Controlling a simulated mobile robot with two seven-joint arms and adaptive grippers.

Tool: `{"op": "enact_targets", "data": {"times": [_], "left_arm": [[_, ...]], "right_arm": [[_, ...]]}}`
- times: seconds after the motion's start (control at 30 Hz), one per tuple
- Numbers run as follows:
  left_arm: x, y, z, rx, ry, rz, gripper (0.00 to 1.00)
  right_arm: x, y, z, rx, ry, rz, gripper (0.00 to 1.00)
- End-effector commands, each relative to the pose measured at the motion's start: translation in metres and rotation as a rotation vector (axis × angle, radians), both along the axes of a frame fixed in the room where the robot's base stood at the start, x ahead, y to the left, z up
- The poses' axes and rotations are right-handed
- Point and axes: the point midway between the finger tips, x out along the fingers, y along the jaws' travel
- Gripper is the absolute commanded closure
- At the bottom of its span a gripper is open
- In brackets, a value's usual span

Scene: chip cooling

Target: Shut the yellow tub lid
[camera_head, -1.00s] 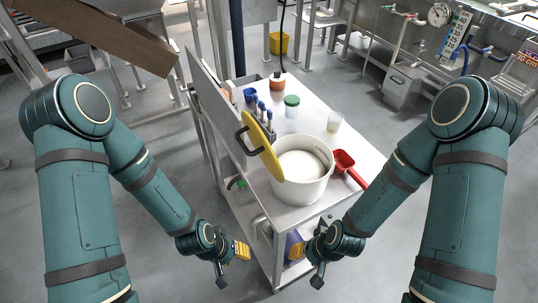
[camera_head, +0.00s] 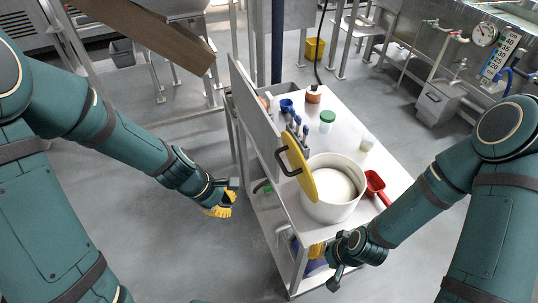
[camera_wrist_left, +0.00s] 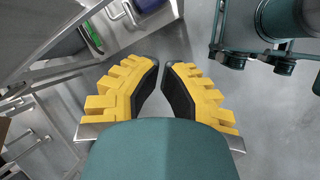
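The yellow lid (camera_head: 301,177) with its dark handle stands steeply tilted at the left rim of the white tub (camera_head: 335,207). The tub's top is open and pale contents show inside. It stands on the cart near its front end. My left gripper (camera_head: 221,208) is over the floor, left of the cart and apart from the lid. In the left wrist view its yellow fingers (camera_wrist_left: 160,67) hold nothing, and a narrow gap shows between their dark pads. My right gripper (camera_head: 335,277) is low at the cart's front right; its fingers are not clear.
The metal cart (camera_head: 377,155) also carries a red scoop (camera_head: 374,184), a green-lidded jar (camera_head: 327,119), a clear cup (camera_head: 367,142) and blue-handled tools (camera_head: 297,122). An upright grey panel (camera_head: 254,110) lines its left side. Open floor lies left of the cart.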

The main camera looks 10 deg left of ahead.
Motion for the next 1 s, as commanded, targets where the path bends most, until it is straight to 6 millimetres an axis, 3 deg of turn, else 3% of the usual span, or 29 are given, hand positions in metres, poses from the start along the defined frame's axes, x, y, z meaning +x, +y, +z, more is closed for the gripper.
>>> {"op": "enact_targets", "data": {"times": [0.03, 0.2, 0.3, 0.4, 0.57, 1.0], "left_arm": [[0.007, 0.002, 0.036, -0.070, 0.011, 0.118, 1.00], [0.016, 0.002, 0.113, -0.311, 0.083, 0.414, 1.00], [0.018, 0.001, 0.140, -0.406, 0.110, 0.501, 1.00], [0.019, 0.000, 0.152, -0.455, 0.125, 0.540, 1.00], [0.023, -0.007, 0.143, -0.465, 0.133, 0.548, 1.00], [0.052, -0.058, 0.083, -0.460, 0.132, 0.545, 1.00]], "right_arm": [[0.002, 0.000, 0.011, 0.000, -0.004, -0.003, 0.53], [0.005, -0.001, 0.024, -0.001, -0.012, -0.009, 0.53], [0.006, -0.002, 0.028, -0.002, -0.015, -0.011, 0.53], [0.006, -0.002, 0.029, -0.002, -0.016, -0.011, 0.53], [0.006, -0.002, 0.021, -0.003, -0.016, -0.011, 0.53], [0.002, 0.000, -0.019, -0.004, -0.003, -0.003, 0.53]]}}
